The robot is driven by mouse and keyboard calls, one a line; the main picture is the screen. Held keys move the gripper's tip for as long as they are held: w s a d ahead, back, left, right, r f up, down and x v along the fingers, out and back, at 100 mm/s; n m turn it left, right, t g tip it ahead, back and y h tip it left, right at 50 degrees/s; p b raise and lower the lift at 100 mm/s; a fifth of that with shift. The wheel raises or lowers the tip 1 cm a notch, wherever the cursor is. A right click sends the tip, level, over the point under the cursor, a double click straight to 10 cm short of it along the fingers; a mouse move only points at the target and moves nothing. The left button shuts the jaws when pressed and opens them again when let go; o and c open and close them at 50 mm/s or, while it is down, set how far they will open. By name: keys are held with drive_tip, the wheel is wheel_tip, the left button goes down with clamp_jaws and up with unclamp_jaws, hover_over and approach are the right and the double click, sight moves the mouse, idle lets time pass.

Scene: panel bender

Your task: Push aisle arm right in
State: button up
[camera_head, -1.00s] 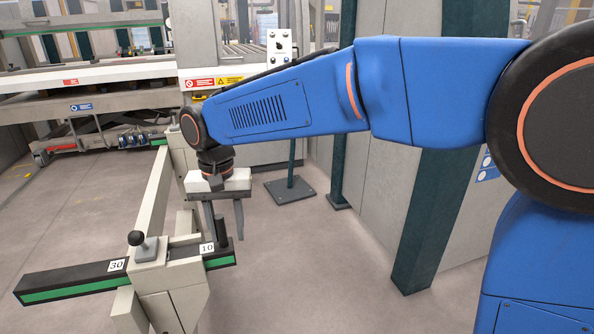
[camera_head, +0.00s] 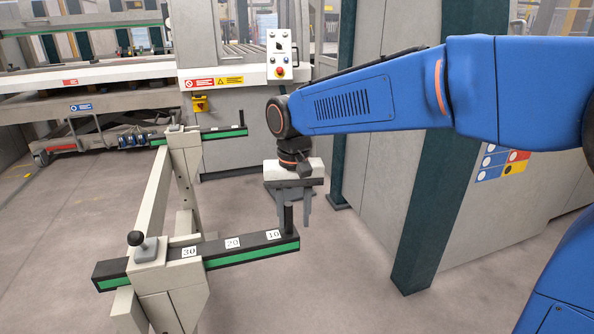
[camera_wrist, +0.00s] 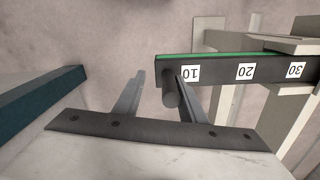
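The near arm, a black bar with a green stripe (camera_head: 255,252), lies across a pale stand and sticks out to the right. Its labels 30, 20 and 10 all show. An upright dark peg (camera_head: 289,217) stands at its right end. My gripper (camera_head: 294,215) hangs over that end, pointing down. In the wrist view, the gripper (camera_wrist: 160,98) is open, with the peg (camera_wrist: 170,97) between its fingers, close to the right finger. Whether they touch is unclear. A second green-striped arm (camera_head: 224,133) sits farther back on the same stand, also sticking out right.
A black-knobbed lever (camera_head: 135,239) stands on the grey block holding the near bar. A control box (camera_head: 279,54) is mounted at the machine behind. A dark green column (camera_head: 425,200) and grey panels stand to the right. The floor between stand and column is clear.

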wheel_tip(320, 180, up, 12)
drive_tip(key=shift+w+d+r, duration=0.15)
drive_tip(key=shift+d+r, duration=0.1)
drive_tip(key=shift+d, duration=0.2)
idle(0.4)
